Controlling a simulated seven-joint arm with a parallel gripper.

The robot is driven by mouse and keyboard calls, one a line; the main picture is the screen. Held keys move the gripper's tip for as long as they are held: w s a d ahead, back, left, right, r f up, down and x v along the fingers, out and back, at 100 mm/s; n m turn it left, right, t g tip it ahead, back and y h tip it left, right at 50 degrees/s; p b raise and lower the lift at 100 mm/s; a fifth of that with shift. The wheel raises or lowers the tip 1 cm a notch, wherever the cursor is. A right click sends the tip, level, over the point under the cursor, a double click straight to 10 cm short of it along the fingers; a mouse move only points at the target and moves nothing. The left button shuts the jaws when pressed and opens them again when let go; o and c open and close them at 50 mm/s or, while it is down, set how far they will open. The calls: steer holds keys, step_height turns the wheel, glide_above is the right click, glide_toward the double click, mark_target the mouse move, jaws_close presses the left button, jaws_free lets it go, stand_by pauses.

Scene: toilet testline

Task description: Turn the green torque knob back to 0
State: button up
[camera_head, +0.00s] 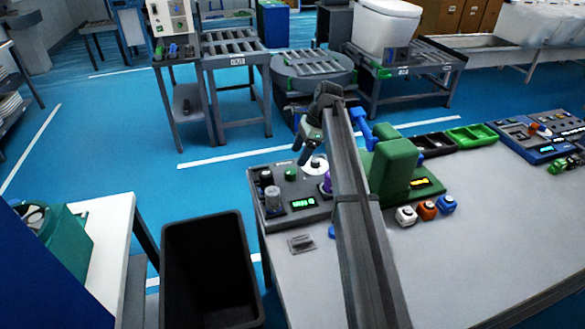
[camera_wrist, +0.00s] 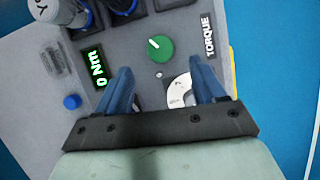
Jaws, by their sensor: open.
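The green torque knob (camera_wrist: 161,48) sits on a grey panel beside the label TORQUE (camera_wrist: 208,35). A short white mark on the knob points to the upper left in the wrist view. The green display (camera_wrist: 100,68) reads 0 Nm. The knob also shows in the head view (camera_head: 290,174). My gripper (camera_wrist: 160,66) is open above the panel, its blue fingers apart and nothing held between them. In the wrist view the knob appears just beyond the fingertips, near the middle of the gap; I see no contact. In the head view my arm partly covers the panel.
A white dial (camera_wrist: 180,90) lies partly behind the right finger. A blue cap (camera_wrist: 72,102) and dark cylinders stand near the display. In the head view, a green block (camera_head: 394,165) stands right of the panel, and a black bin (camera_head: 210,270) is at lower left.

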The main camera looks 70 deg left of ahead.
mark_target(291, 171)
steer(key=shift+x, duration=3.5)
steer(key=shift+c, duration=0.2)
steer(key=c, duration=1)
steer(key=shift+a+n, duration=0.1)
steer(key=shift+n, duration=0.3)
steer(key=n+h, duration=0.1)
steer(key=n, duration=0.1)
steer(key=n+h, duration=0.1)
steer(key=n, duration=0.2)
steer(key=shift+a+n+t, duration=0.2)
steer(key=shift+n+t, duration=0.1)
steer(key=n+h, duration=0.1)
steer(key=n, duration=0.2)
steer(key=n+t+h, duration=0.1)
steer(key=n, duration=0.1)
steer(key=shift+s+n, duration=0.15)
steer(key=shift+n, duration=0.25)
steer(key=shift+t, duration=0.3)
